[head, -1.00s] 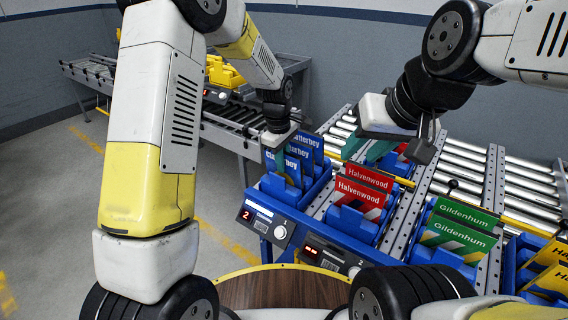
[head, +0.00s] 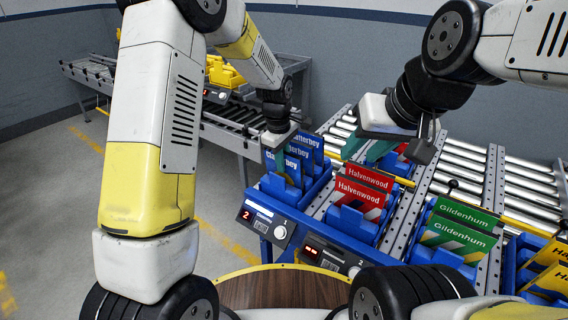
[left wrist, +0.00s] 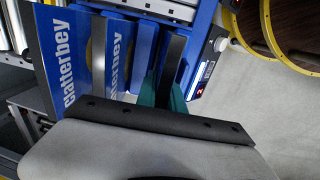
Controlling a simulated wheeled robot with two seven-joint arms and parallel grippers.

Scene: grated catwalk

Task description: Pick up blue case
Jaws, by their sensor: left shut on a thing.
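Several blue cases lettered "Clatterbey" (head: 306,160) stand in a blue rack at the centre; they also show in the left wrist view (left wrist: 50,60). My left gripper (head: 274,162) reaches down at the left of this row. Its teal fingers (left wrist: 163,95) are shut at the case end nearest the rack's display; the wrist housing hides much of the grip. The held case seems still seated in the rack. My right gripper (head: 370,150) hangs behind the red cases, its teal fingers apart and seemingly empty.
Red Halvenwood cases (head: 361,194), green Gildenhum cases (head: 458,234) and yellow cases (head: 550,265) stand in racks to the right. A roller conveyor (head: 520,180) runs behind. A round wooden top (head: 280,290) is at the front. Yellow things (head: 222,72) sit on the back-left conveyor.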

